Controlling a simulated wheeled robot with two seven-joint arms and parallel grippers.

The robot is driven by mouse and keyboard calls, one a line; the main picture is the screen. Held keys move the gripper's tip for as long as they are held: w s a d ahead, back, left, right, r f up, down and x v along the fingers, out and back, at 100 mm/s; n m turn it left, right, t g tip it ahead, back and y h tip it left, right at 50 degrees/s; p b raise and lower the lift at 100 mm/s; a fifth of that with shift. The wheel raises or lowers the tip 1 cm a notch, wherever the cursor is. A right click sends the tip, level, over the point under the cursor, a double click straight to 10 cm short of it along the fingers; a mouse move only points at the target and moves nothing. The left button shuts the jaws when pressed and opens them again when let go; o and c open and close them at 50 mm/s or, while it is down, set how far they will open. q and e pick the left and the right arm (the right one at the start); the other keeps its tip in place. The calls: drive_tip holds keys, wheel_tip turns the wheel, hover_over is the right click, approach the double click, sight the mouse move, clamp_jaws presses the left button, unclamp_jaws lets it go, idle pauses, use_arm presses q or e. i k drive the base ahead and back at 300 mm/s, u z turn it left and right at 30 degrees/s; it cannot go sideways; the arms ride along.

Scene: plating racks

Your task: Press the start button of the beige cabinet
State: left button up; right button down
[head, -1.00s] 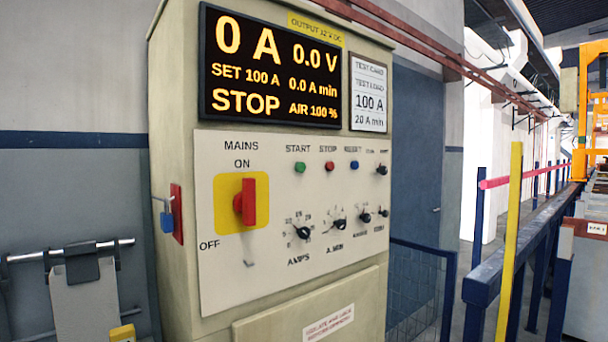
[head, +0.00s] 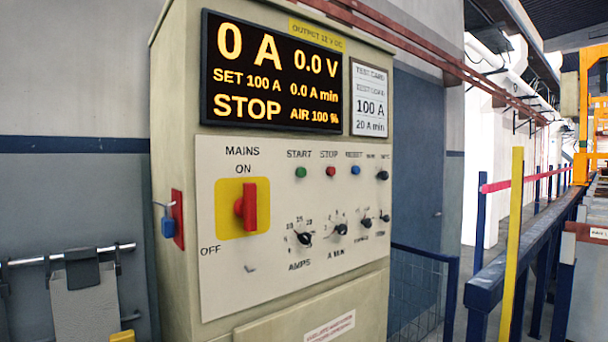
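The beige cabinet (head: 170,100) fills the middle of the head view. Its green start button (head: 300,172) sits under the label START on the pale panel, left of the red stop button (head: 331,171) and the blue reset button (head: 355,170). The display (head: 272,70) reads 0 A, 0.0 V, SET 100 A, 0.0 A min, STOP and AIR 100 %. The red mains switch (head: 248,205) stands upright on its yellow plate, toward ON. Neither of my grippers is in view.
A blue padlock (head: 167,224) and red plate hang on the cabinet's left side. A rail with hanging grey plates (head: 85,290) is at lower left. A blue railing (head: 425,255), a yellow post (head: 513,230) and a long blue beam (head: 530,250) stand at right.

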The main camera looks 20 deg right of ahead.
sight(301, 172)
drive_tip(key=u, duration=0.75)
drive_tip(key=i, duration=0.65)
drive_tip(key=z, duration=1.5)
